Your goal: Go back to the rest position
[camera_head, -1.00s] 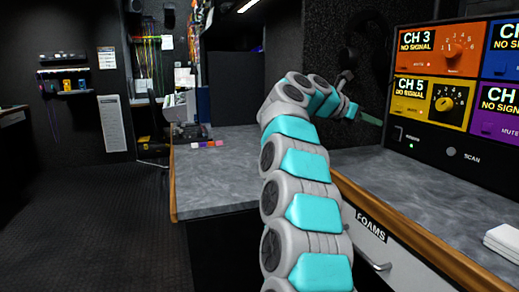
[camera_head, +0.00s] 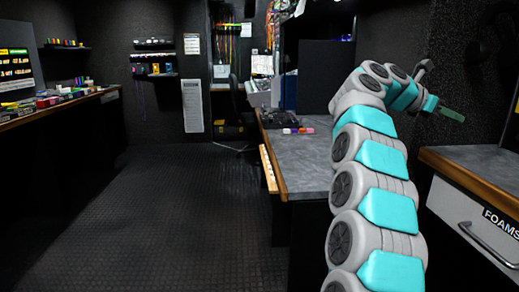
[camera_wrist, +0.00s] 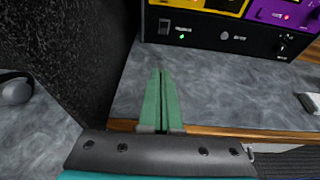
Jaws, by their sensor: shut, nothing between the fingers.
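My gripper (camera_head: 451,114) is at the end of my raised arm, on the right side of the head view. It points to the right, near the dark wall. In the wrist view its green fingers (camera_wrist: 163,100) are together with nothing between them. Below them in that view lie a grey worktop (camera_wrist: 205,85) and its wooden front edge.
A black panel (camera_wrist: 215,33) with coloured modules stands behind the worktop. A drawer labelled FOAMS (camera_head: 470,215) is at the right. A grey counter (camera_head: 300,165) runs left of my arm. A cluttered shelf (camera_head: 60,105) is far left. The dark floor (camera_head: 180,215) between is clear.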

